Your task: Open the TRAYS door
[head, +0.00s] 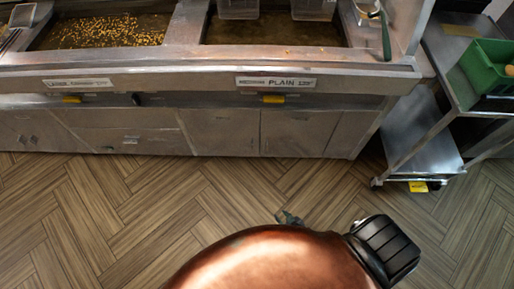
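No label reading TRAYS is legible in the head view. Plain grey cabinet doors (232,132) line the front below the frying range; all of them look shut. Further panels (130,141) and a door with small dark handles (24,138) lie to the left. My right gripper (290,218) shows only as a small grey tip beyond my copper-coloured arm link, over the floor and apart from the cabinets. The rest of it is hidden, so its opening cannot be told. My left gripper is not in view.
The range counter (190,55) carries a PLAIN label (276,82) and yellow tags (273,99). A metal cart (425,140) with a green crate (484,72) stands at the right. Wood-patterned floor (110,205) lies clear before the cabinets.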

